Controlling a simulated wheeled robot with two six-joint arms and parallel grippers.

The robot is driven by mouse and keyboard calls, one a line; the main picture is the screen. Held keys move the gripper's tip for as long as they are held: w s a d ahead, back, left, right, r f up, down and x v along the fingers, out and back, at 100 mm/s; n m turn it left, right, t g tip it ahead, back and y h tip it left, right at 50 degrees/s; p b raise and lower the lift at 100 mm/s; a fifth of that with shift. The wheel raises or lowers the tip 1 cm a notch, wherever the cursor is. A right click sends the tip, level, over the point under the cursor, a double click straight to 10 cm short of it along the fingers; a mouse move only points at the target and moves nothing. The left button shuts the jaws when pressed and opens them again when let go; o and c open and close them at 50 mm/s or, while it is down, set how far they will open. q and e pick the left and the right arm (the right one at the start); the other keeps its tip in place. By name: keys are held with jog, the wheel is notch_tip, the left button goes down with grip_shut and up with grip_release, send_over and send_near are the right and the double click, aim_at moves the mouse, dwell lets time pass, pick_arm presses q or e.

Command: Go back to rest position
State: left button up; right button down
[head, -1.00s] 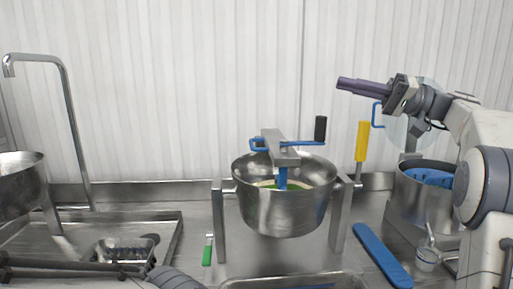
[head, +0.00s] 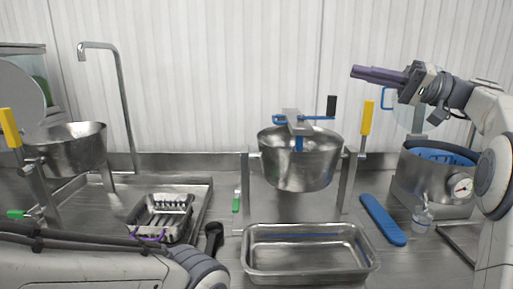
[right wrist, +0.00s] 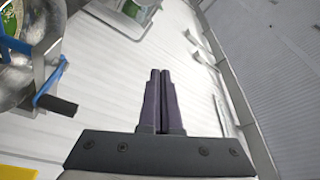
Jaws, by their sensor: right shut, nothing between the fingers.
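My right gripper (head: 380,75) is raised at the upper right in the head view, in front of the white wall and above the steel pot with the blue insert (head: 440,157). Its purple fingers point left. In the right wrist view its fingers (right wrist: 159,75) lie side by side, shut and empty. My left arm crosses the lower left of the head view, and its gripper is out of the frame.
A tilting steel kettle (head: 300,165) with a blue stirrer stands mid-counter. An empty steel tray (head: 262,262) lies in front of it. A blue paddle (head: 384,219) lies to its right. Another kettle (head: 75,150) and a small steel rack (head: 140,222) are at left.

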jog(key=a+f+m+g+h+p, duration=0.3)
jog(key=a+f, duration=0.5)
jog(key=a, duration=0.6)
jog(key=s+a+f+g+h+p, duration=0.1)
jog(key=s+a+f+g+h, duration=0.2)
jog(key=s+a+f+h, duration=0.55)
jog(key=s+d+f+n+h+p, duration=0.1)
jog(key=s+d+f+n+h, duration=0.1)
jog(key=s+f, duration=0.7)
jog(key=s+d+f+n+h+p, duration=0.2)
jog(key=s+f, duration=0.6)
jog(key=s, duration=0.6)
jog(key=d+n+h, duration=0.1)
jog(key=n+h, duration=0.1)
jog(key=n, duration=0.1)
jog(key=shift+f+t, duration=0.3)
jog(key=shift+f, duration=0.05)
